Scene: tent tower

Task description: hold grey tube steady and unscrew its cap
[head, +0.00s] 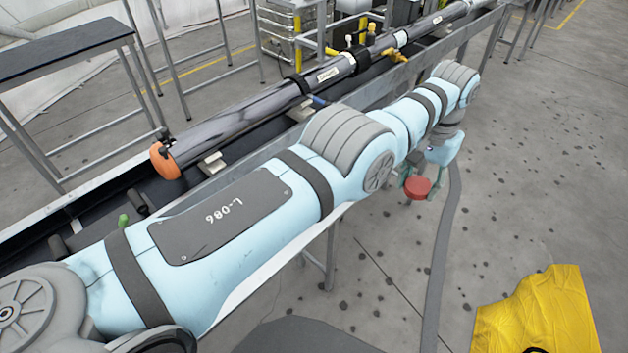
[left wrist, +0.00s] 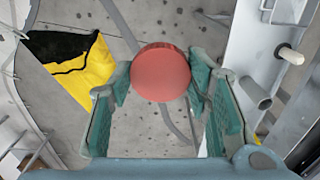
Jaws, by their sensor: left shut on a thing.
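A long grey tube (head: 238,115) lies along the rack, with an orange cap (head: 165,160) on its near end. My left arm reaches across the front of the rack. My left gripper (head: 417,186) is beyond the rack's right side, over the floor, shut on a round red cap (left wrist: 160,72). The red cap also shows in the head view (head: 418,188), held between the green fingers and apart from the grey tube. My right gripper is not in view.
The metal rack (head: 387,78) runs from lower left to the top right, with yellow valve fittings (head: 394,55) beside the tube. A dark-topped table (head: 62,48) stands at the upper left. A yellow bag-like thing (head: 535,315) is at the lower right. The floor right of the rack is mostly clear.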

